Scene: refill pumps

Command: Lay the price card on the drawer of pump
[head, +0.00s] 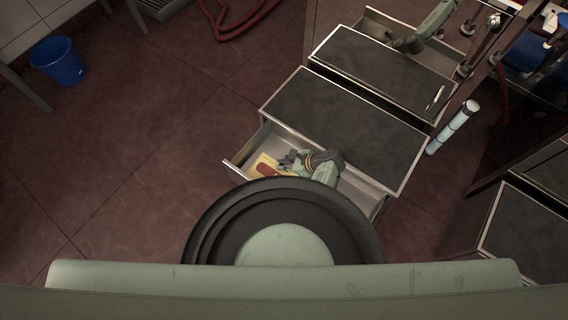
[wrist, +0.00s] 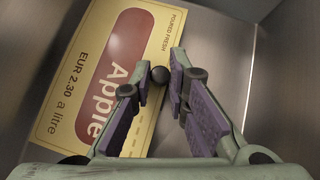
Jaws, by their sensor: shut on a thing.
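The price card (head: 268,168) is yellow with a dark red panel. In the wrist view the card (wrist: 98,62) reads "Apple", "EUR 2.30 a litre" and "Poured fresh". It is inside the open metal drawer (head: 236,163) of a dark-topped cabinet; the drawer's bare metal also shows in the wrist view (wrist: 225,45). My gripper (head: 288,160) reaches down into the drawer at the card's right side. In the wrist view its purple-padded fingers (wrist: 162,84) are shut on the card at a small dark round knob. I cannot tell whether the card touches the drawer floor.
The dark cabinet top (head: 345,125) lies just behind the drawer. A pale cylinder (head: 452,128) stands to its right. Another dark-topped surface (head: 385,70) and what looks like a mirrored arm are behind. A blue bin (head: 58,62) stands far left. Floor left of the drawer is clear.

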